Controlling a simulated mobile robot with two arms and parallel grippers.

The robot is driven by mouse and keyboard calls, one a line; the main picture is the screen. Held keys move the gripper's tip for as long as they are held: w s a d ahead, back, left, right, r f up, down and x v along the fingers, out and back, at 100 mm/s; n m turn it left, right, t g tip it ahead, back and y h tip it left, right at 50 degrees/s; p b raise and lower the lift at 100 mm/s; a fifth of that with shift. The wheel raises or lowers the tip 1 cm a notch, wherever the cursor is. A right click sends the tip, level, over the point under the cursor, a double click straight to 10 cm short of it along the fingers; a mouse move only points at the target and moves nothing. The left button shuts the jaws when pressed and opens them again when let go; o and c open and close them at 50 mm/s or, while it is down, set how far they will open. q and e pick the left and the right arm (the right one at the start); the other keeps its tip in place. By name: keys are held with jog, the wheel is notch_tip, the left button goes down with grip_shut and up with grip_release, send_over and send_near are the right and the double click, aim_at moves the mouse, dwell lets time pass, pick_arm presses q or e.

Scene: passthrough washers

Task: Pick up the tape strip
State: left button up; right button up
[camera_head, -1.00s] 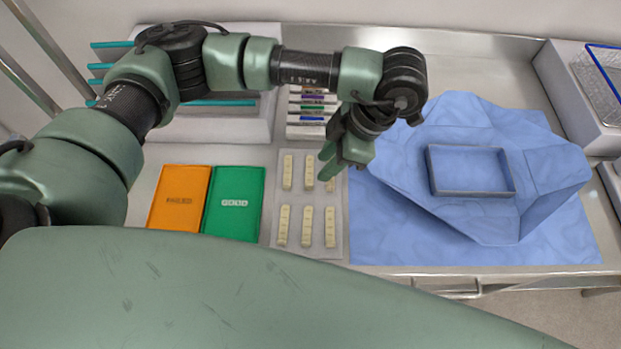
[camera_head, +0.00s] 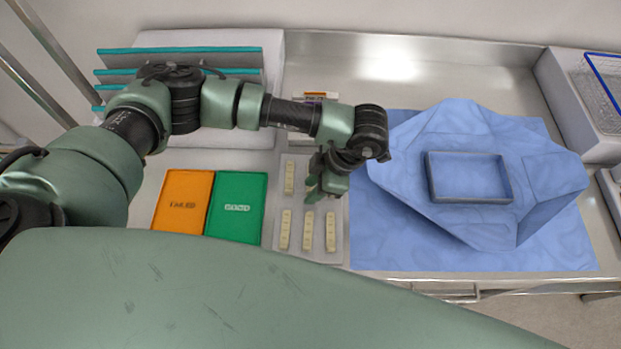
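Beige segmented tape strips lie in two rows on a flat grey tray (camera_head: 296,250) left of the blue cloth. The front row shows a left tape strip (camera_head: 285,230), a middle one (camera_head: 308,231) and a right one (camera_head: 330,232). The back row shows one tape strip (camera_head: 289,177) at its left; my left gripper hides the rest of that row. My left gripper (camera_head: 311,190) is over the tray, just behind the front row. Its two fingers look apart, with nothing visible between them. I cannot tell its exact height. My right gripper is not in view.
An orange bin (camera_head: 183,201) and a green bin (camera_head: 235,207) lie left of the tray. A blue cloth (camera_head: 440,252) at the right bears a shallow grey-blue box (camera_head: 468,177). A rack with teal dividers (camera_head: 185,49) stands behind my arm.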

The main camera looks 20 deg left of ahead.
pick_arm(q)
grip_shut()
